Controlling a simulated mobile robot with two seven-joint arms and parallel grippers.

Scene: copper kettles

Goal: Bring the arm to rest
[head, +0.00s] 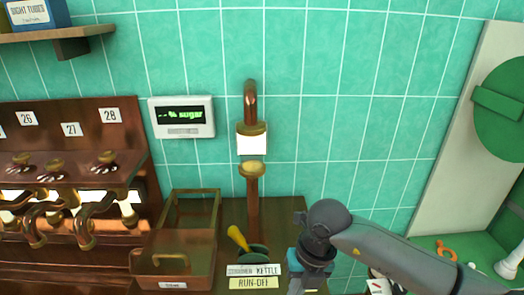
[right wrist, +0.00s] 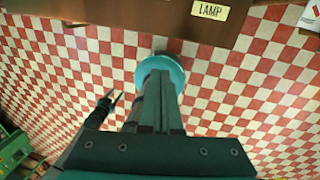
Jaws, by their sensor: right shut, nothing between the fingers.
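My right arm (head: 395,248) comes in from the right in the head view, its wrist (head: 328,222) bent down in front of the counter. The fingertips are not clear there. In the right wrist view my right gripper (right wrist: 160,76) points away over the floor, its fingers together and nothing between them. A small dark gripper, my left one (right wrist: 112,98), shows left of it in that view, its two prongs apart and empty. My left arm is not in the head view.
Copper pipework (head: 70,215) stands left.

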